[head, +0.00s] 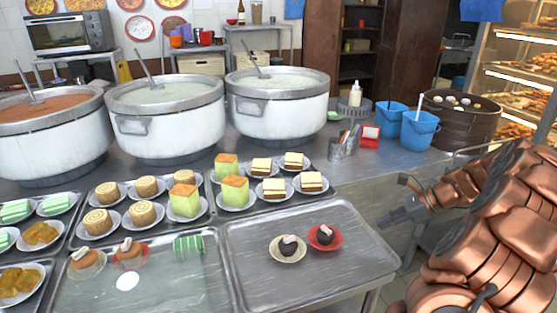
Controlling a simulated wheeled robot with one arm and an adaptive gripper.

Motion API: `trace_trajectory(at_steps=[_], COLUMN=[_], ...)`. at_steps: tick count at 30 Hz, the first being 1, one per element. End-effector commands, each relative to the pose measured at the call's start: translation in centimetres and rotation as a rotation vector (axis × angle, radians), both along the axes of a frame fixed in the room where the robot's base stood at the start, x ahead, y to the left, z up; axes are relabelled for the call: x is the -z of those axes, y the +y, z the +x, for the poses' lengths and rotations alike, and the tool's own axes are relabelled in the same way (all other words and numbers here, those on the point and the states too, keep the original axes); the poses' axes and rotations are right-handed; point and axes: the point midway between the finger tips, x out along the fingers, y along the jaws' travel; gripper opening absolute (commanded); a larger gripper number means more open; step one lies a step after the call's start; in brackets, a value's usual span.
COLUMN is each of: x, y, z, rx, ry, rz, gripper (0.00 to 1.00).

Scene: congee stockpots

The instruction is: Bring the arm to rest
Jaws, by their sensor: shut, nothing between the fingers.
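My copper-coloured arm fills the lower right of the head view, folded beside the counter. My gripper (391,219) is a grey part at the end of the arm, pointing left near the counter's right edge. It is shut and holds nothing. It is apart from the trays and the food. Its fingertips are small and partly unclear in this view.
Three white stockpots, the right one (278,118), stand along the counter (345,175). Trays of cakes lie in front; the right tray (300,270) holds two small cakes. A bread shelf (520,75) is beyond.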

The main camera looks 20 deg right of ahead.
Motion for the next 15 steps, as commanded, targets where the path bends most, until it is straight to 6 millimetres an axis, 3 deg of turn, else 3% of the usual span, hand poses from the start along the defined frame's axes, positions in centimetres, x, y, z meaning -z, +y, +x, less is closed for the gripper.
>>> trace_trajectory(at_steps=[5,8,15], x=[-0.2,-1.0,-3.8], y=[0.6,2.9,13.0], z=[0.2,0.8,1.3], rx=[-0.019,-0.094,-0.449], ry=[-0.002,-0.011,-0.058], rz=[-0.007,-0.035,-0.172], gripper=[0.00,0.00,0.00])
